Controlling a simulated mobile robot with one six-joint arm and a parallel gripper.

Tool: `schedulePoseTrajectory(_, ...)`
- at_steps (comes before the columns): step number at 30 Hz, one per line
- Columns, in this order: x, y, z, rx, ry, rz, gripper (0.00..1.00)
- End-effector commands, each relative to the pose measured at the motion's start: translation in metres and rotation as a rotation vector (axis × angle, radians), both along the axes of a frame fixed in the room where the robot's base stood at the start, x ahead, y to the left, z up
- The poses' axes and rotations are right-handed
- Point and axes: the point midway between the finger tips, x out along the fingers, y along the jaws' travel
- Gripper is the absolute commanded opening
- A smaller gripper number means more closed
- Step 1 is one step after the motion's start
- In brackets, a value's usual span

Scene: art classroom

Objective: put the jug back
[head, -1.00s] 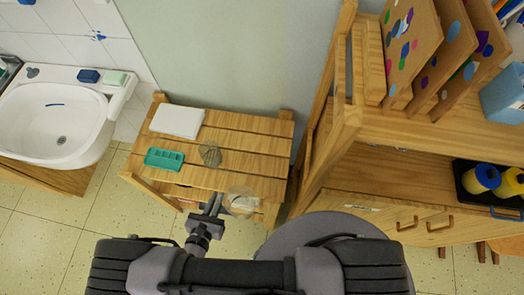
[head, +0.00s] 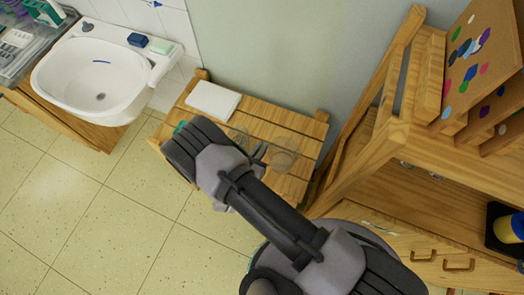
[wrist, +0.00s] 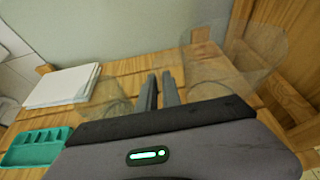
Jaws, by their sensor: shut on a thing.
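The clear jug (head: 284,155) is see-through and faint, over the right part of the slatted wooden table (head: 262,112). In the wrist view the jug (wrist: 245,52) is just right of the fingers. My gripper (wrist: 160,80) is shut on the jug at its left side, with a narrow gap between the fingers. The gripped part, likely the handle, is hard to make out. In the head view my gripper (head: 261,151) is partly hidden by my arm. I cannot tell whether the jug touches the table.
A second clear vessel (head: 240,138) stands left of the jug. A white paper stack (head: 213,100) and a teal tray (wrist: 35,147) are on the table's left. A wooden shelf unit (head: 400,150) stands close on the right. A sink (head: 90,75) is at left.

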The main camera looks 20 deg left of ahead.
Motion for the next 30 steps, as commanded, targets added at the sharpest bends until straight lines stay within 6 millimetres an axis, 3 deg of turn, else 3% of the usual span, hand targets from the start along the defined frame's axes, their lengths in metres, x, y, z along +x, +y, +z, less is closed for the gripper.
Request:
schedulePoseTrajectory(8, 0.003, -0.001, -0.036, 0.000, -0.001, -0.001, 0.00)
schedulePoseTrajectory(19, 0.002, -0.001, -0.040, 0.000, -0.001, -0.001, 0.00)
schedulePoseTrajectory(21, 0.002, -0.001, -0.039, 0.001, 0.000, -0.001, 0.19)
schedulePoseTrajectory(23, 0.002, -0.001, -0.039, 0.001, 0.000, -0.001, 0.30)
schedulePoseTrajectory(30, 0.002, -0.001, -0.038, 0.001, 0.000, -0.001, 0.31)
